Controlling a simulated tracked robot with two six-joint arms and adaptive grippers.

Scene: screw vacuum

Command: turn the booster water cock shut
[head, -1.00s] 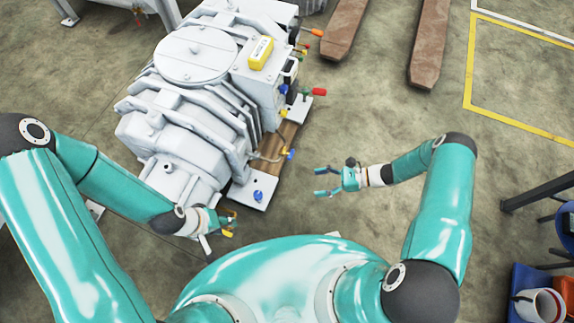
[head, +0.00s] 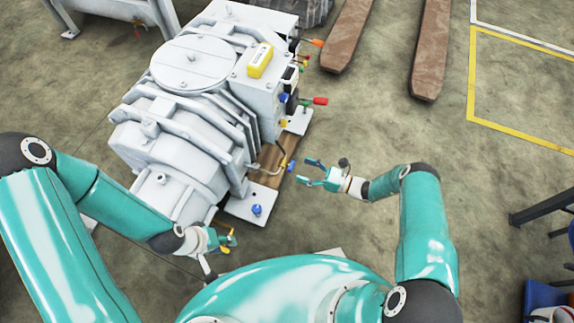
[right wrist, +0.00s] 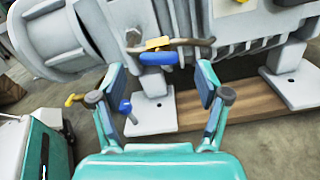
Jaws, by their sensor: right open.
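A cock with a blue handle (head: 291,166) and yellow body sits on a thin pipe at the near right side of the grey pump (head: 175,140). The right wrist view shows its blue handle (right wrist: 158,59) crosswise beyond and between my fingertips, below the yellow body (right wrist: 157,43). I cannot tell from markings whether this is the booster water cock. My right gripper (head: 308,171) is open and empty, just right of this cock and apart from it. My left gripper (head: 230,242) has spread yellow-tipped fingers, looks empty, and is near the pump's front end.
A blue knob (head: 257,210) stands on the near foot plate (head: 238,207); a red handle (head: 320,101) and an orange handle (head: 318,43) stick out farther back. A wooden beam (head: 268,172) lies under the feet.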

